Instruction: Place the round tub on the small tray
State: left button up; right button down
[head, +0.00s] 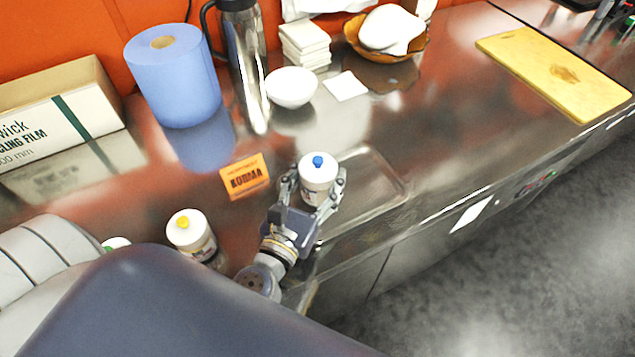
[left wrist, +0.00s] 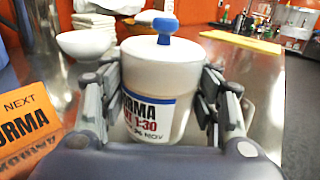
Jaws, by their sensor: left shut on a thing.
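A white round tub (head: 317,172) with a blue knob on its lid is between the fingers of my left gripper (head: 315,187). In the left wrist view the tub (left wrist: 160,90) stands upright, its label partly reading "ORMA" and "1:30", with a finger on each side. The small tray (head: 396,191), shiny metal with a low rim, lies on the counter. The tub is over or at the tray's left end; I cannot tell whether its base touches the tray. The gripper and tub hide the tray's left part. My right gripper is not in view.
An orange "KORMA" card (head: 245,176) stands left of the tub. A yellow-knobbed tub (head: 191,233) is nearer me. Behind are a white bowl (head: 291,87), steel flask (head: 245,60) and blue roll (head: 173,80). A yellow cutting board (head: 550,70) lies far right; counter between is clear.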

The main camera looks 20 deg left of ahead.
aim_at(311, 200)
pick_arm(q)
jog(key=shift+f, duration=1.25)
jog(key=shift+f, duration=0.1)
jog(key=o, duration=1)
jog(key=shift+f+b, duration=0.15)
jog(key=shift+b, duration=0.15)
jog(key=shift+c, duration=0.2)
jog(key=o, duration=0.4)
